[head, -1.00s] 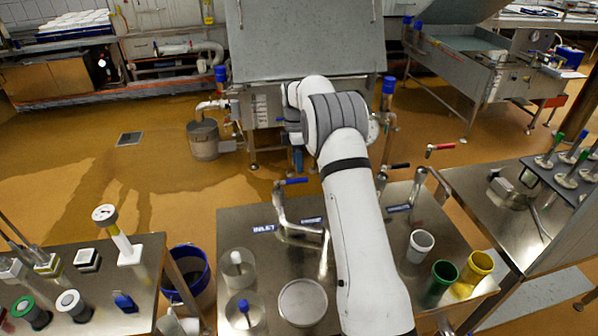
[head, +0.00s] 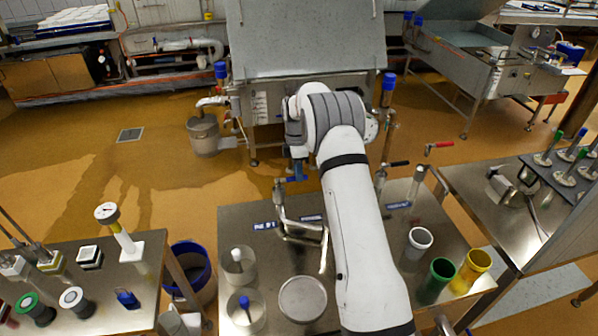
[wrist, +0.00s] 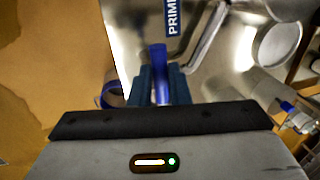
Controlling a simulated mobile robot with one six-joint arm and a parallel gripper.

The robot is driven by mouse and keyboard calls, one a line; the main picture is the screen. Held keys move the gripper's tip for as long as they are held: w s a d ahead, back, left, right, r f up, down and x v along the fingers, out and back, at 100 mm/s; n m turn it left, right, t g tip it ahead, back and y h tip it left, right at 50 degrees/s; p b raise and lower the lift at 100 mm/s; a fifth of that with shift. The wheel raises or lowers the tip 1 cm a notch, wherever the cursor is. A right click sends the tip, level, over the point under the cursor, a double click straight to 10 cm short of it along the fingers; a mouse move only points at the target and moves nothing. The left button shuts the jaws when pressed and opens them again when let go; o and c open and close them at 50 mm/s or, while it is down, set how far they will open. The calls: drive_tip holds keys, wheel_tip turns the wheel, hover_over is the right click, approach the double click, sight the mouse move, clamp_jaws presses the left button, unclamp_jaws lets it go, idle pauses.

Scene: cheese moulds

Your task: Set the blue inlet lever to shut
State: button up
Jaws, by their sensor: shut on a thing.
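The blue inlet lever (wrist: 160,72) lies between the two dark blue fingers of my gripper (wrist: 161,88) in the wrist view. My gripper is shut on it. In the head view my gripper (head: 298,170) is at the lever on top of the bent steel inlet pipe (head: 279,196), and the fingers hide most of the lever. The pipe rises from the back left of the steel table, near the blue INLET label (head: 265,225). A blue label (wrist: 172,18) starting with "PRIM" shows beyond the fingers in the wrist view.
A second pipe with a black lever (head: 398,163) and one with a red lever (head: 439,145) stand to the right. Cups, including a green one (head: 437,280) and a yellow one (head: 473,269), stand at the table's right. A steel vat (head: 305,45) stands behind.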

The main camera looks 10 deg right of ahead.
clamp_jaws()
